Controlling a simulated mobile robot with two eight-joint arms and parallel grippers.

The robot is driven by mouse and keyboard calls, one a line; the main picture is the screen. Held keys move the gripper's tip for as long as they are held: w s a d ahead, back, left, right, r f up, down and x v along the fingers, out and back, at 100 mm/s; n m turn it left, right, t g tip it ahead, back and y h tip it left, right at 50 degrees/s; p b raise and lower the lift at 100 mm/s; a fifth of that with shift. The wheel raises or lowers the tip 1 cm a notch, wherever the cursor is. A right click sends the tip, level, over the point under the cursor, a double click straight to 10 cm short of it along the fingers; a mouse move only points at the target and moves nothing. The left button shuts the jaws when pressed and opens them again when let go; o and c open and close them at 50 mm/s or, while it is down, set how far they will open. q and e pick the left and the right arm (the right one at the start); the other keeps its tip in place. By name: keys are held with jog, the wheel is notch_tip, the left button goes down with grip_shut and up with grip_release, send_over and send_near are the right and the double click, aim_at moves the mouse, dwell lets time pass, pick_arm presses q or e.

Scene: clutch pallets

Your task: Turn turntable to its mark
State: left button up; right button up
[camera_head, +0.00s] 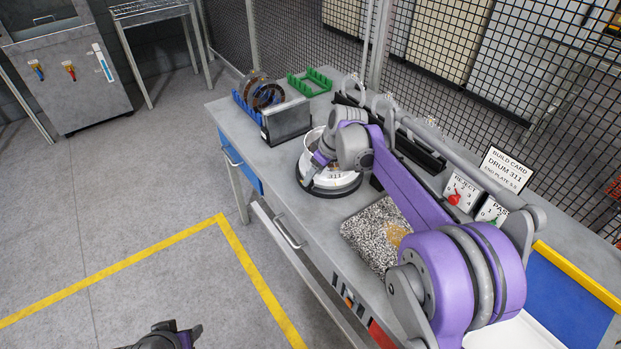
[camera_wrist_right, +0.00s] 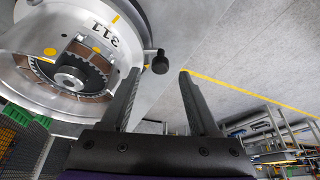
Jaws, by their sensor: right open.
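The turntable (camera_head: 328,193) is a round dark base on the bench, bearing a white and silver drum (camera_head: 340,178) marked 311. The drum (camera_wrist_right: 90,22) fills the upper left of the right wrist view, with its toothed hub facing the camera. A black knob (camera_wrist_right: 160,63) sticks out at the turntable's rim. My right gripper (camera_wrist_right: 160,73) is open, its two fingers on either side of the knob, with no clear contact. In the head view my right gripper (camera_head: 318,164) is at the drum's left side, partly hidden by my wrist. A dark part of my left arm shows at the bottom edge.
A grey block (camera_head: 287,122), a blue rack (camera_head: 245,108) with rings and a green rack (camera_head: 310,82) stand behind the turntable. A speckled pad (camera_head: 368,235) lies in front of it. The build card (camera_head: 507,170) and reject and pass switches stand right.

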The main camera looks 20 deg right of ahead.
jog(key=shift+x, duration=1.6)
grip_shut()
